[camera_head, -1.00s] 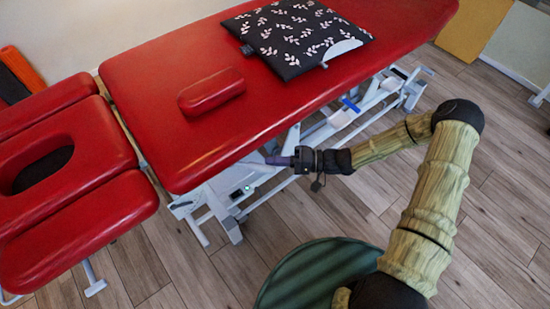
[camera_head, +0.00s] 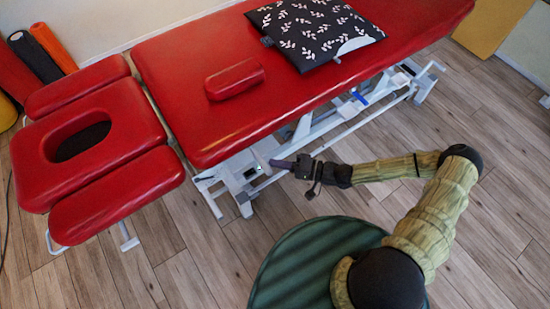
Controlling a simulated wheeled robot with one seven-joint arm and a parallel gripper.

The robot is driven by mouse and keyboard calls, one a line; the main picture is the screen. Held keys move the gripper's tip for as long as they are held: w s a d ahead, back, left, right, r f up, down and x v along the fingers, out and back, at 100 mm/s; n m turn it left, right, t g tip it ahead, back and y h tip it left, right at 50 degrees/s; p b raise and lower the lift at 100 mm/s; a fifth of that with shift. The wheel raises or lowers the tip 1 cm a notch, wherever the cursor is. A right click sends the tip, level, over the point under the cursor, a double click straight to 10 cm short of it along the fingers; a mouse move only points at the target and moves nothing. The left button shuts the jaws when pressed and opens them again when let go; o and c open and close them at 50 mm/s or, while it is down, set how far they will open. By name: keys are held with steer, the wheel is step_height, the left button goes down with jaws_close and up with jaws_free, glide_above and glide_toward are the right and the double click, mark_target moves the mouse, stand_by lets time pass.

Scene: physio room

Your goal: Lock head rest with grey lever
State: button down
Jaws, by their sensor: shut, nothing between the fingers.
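The red head rest (camera_head: 150,120) with its oval face hole is at the left end of the treatment table (camera_head: 300,110). It is in three red padded parts, with a gap between it and the main table pad. Light grey metal bars (camera_head: 128,238) stick out below its near side; I cannot tell whether one of them is the grey lever. My gripper (camera_head: 277,163) is shut and empty. It points left beside the table's near long edge, in front of the pale frame, well to the right of the head rest. The head rest's joint is hidden under the pads.
A patterned dark pillow (camera_head: 312,35) and a small red cushion (camera_head: 235,79) lie on the table. A blue handle (camera_head: 360,98) shows on the frame. Rolled mats (camera_head: 50,45) stand at the back left. The wooden floor (camera_head: 170,265) at the front left is clear.

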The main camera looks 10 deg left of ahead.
steer(key=shift+s+a+f, duration=0.15)
steer(key=shift+s+a, duration=0.2)
steer(key=shift+s, duration=0.45)
steer(key=shift+g, duration=0.3)
steer(key=s+d+p, duration=0.2)
steer(key=s+d, duration=0.2)
steer(key=d, duration=0.5)
steer(key=shift+r, duration=0.35)
steer(key=shift+w+d, duration=0.1)
